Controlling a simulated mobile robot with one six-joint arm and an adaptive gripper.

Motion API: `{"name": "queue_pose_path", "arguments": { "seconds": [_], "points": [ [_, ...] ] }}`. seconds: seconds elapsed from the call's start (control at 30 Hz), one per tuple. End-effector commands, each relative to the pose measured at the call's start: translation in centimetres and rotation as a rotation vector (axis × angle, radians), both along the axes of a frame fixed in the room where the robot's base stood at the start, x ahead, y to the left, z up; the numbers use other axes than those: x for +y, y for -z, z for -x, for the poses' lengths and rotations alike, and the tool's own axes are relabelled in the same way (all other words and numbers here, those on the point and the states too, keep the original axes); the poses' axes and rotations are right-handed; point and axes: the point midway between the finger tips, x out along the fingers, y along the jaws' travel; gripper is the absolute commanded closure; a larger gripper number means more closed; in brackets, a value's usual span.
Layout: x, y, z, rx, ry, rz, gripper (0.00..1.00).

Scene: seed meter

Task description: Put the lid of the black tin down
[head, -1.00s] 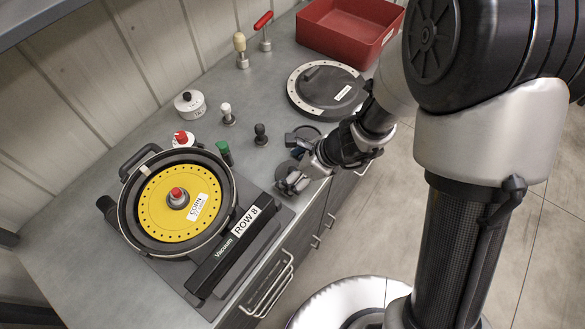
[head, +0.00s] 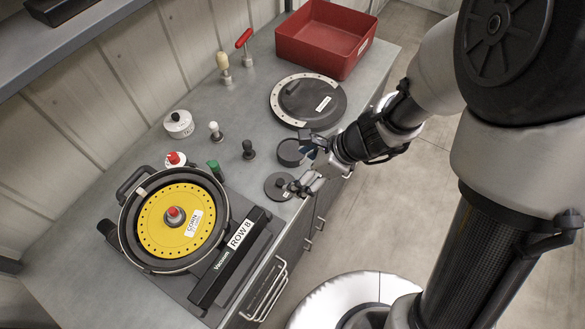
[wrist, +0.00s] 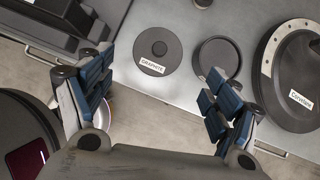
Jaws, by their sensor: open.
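The lid of the black tin is a dark round disc with a small knob and a GRAPHITE label. It lies flat on the grey counter near the front edge, in the head view (head: 278,186) and the wrist view (wrist: 150,38). The open black tin (head: 291,153) stands apart from it, just behind it in the head view and to its right in the wrist view (wrist: 219,59). My gripper (head: 311,166) is open and empty at the counter's front edge, apart from the lid. In the wrist view its spread fingers (wrist: 160,66) frame the lid and tin.
The seed meter (head: 175,222) with its yellow disc stands left on the counter (head: 215,125).

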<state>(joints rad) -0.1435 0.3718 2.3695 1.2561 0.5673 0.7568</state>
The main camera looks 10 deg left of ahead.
Motion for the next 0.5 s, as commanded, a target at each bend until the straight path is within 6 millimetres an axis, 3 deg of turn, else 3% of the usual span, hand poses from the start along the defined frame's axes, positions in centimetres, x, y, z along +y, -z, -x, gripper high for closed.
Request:
{"name": "queue_pose_path", "arguments": {
  "seconds": [0.33,0.43,0.5],
  "points": [
    [-0.5,-1.1,0.2,-0.011,-0.015,0.001,0.17],
    [-0.8,-3.0,0.4,-0.079,-0.102,0.011,0.17],
    [-1.3,-5.3,1.0,-0.168,-0.224,0.031,0.17]
  ]
}}
